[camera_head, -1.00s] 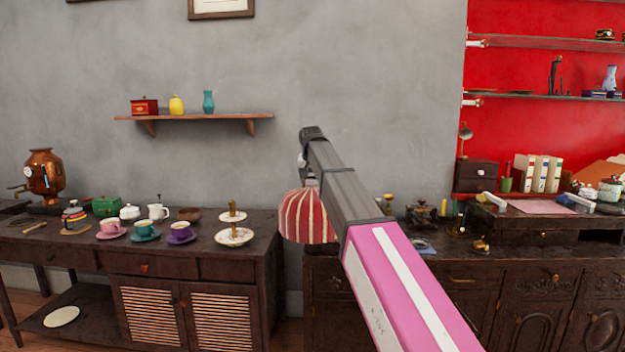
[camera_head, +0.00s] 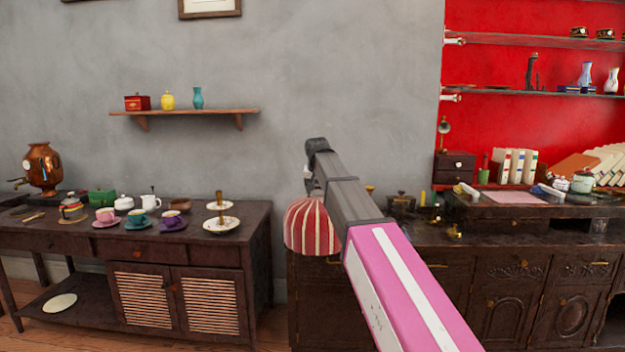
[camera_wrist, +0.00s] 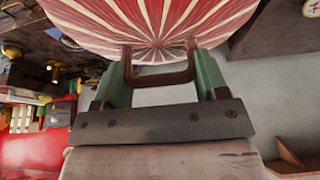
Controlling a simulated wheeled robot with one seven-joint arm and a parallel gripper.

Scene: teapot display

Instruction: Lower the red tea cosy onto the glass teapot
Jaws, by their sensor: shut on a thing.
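The red and white striped tea cosy (camera_head: 310,230) hangs below my gripper (camera_wrist: 163,72), in front of the gap between the two cabinets. In the wrist view the cosy (camera_wrist: 150,22) fills the top, and the green fingers are shut on the brown loop on its crown. In the head view my arm hides most of the gripper. A small teapot that looks like glass (camera_head: 71,208) stands on a round mat (camera_head: 72,221) at the left of the dark sideboard. The cosy is well to its right, apart from it.
A wall shelf (camera_head: 190,111) hangs above. A cluttered desk cabinet (camera_head: 520,235) stands at right.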

